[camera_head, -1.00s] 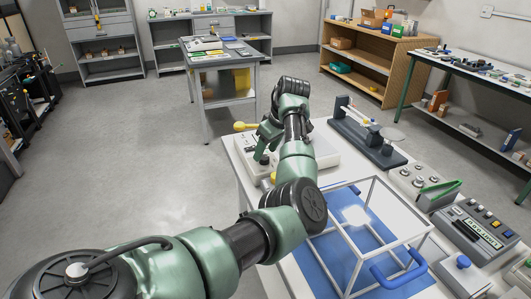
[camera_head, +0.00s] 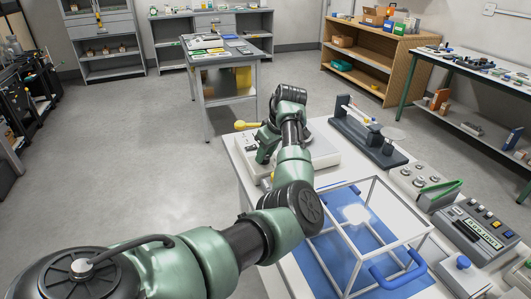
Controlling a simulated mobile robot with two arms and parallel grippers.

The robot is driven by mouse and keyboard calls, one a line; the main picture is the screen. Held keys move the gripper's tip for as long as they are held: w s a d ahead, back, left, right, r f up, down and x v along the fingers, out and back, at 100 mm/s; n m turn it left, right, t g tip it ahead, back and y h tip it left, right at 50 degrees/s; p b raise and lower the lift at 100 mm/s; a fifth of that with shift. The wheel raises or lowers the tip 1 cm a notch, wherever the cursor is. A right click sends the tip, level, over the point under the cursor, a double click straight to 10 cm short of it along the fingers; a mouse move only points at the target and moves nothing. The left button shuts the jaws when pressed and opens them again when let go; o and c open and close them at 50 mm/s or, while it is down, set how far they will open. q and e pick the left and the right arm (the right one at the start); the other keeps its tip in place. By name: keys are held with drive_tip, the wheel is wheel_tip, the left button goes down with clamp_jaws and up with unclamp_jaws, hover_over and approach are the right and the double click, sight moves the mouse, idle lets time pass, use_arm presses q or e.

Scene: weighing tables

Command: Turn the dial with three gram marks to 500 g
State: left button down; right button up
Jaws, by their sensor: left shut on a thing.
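A pale box with a control panel (camera_head: 325,152) stands at the far left corner of the white table. My left gripper (camera_head: 262,157) points down at the left part of this panel. It is shut on a small knob there, which I take to be the dial. The fingers and wrist hide most of the knob, and its gram marks cannot be read. My right gripper is out of view.
A clear framed case (camera_head: 374,184) with blue handles stands on a blue mat (camera_head: 322,262). A dark balance (camera_head: 368,140), a panel with knobs (camera_head: 410,180) and a grey keypad device (camera_head: 475,230) line the right side. Open floor lies left.

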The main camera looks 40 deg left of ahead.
use_arm(q)
drive_tip(key=m+t+p, duration=0.1)
drive_tip(key=m+p, duration=0.2)
drive_tip(key=p, duration=0.2)
drive_tip(key=m+t+h+p, duration=0.1)
drive_tip(key=m+p, duration=0.2)
drive_tip(key=p, duration=0.2)
drive_tip(key=m+t+p, duration=0.1)
drive_tip(key=m+p, duration=0.2)
drive_tip(key=p, duration=0.1)
drive_tip(key=shift+s+a+r+p, duration=0.1)
drive_tip(key=shift+a+r+p, duration=0.1)
drive_tip(key=shift+r+p, duration=0.2)
drive_tip(key=shift+f+m+t+h+p, duration=0.2)
drive_tip(key=shift+m+t+h+p, duration=0.3)
drive_tip(key=shift+m+p, duration=0.85)
drive_tip(key=c, duration=1.1)
unclamp_jaws()
drive_tip(key=shift+o, duration=0.2)
drive_tip(key=shift+d+f, duration=0.1)
drive_tip(key=b+v, duration=0.1)
drive_tip(key=v, duration=0.6)
drive_tip(key=shift+r, duration=0.45)
drive_tip(key=shift+s, duration=0.1)
